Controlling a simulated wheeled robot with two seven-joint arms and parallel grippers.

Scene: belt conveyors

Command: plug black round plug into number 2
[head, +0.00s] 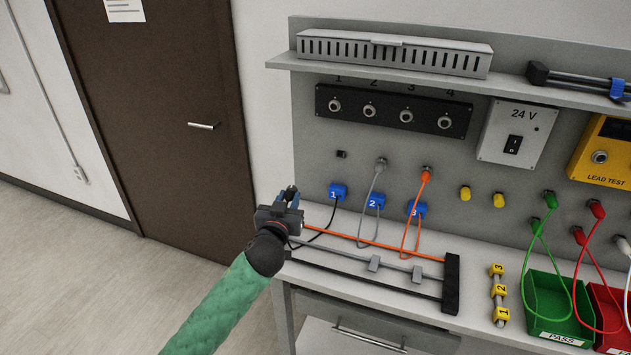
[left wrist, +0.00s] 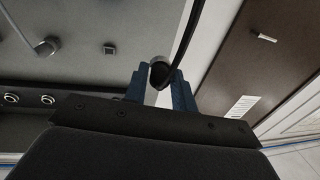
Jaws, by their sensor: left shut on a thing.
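My left gripper (head: 288,196) is shut on the black round plug (left wrist: 161,73), left of the workbench's back panel. In the left wrist view the plug sits between the blue fingertips of my gripper (left wrist: 160,88), with its dark cable running up. The plug shows small and dark at the gripper's tip in the head view. The black socket strip (head: 350,108) carries round sockets numbered 1 to 4. The number 2 socket (head: 369,111) is empty, and the plug is apart from it, lower and to the left. My right gripper is not in view.
A grey plug (head: 381,163) and an orange plug (head: 426,173) sit on the panel below the strip, their cables hanging by blue numbered tags. A shelf (head: 520,79) juts out above the strip. A 24 V box (head: 517,132) is to its right. A brown door is at left.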

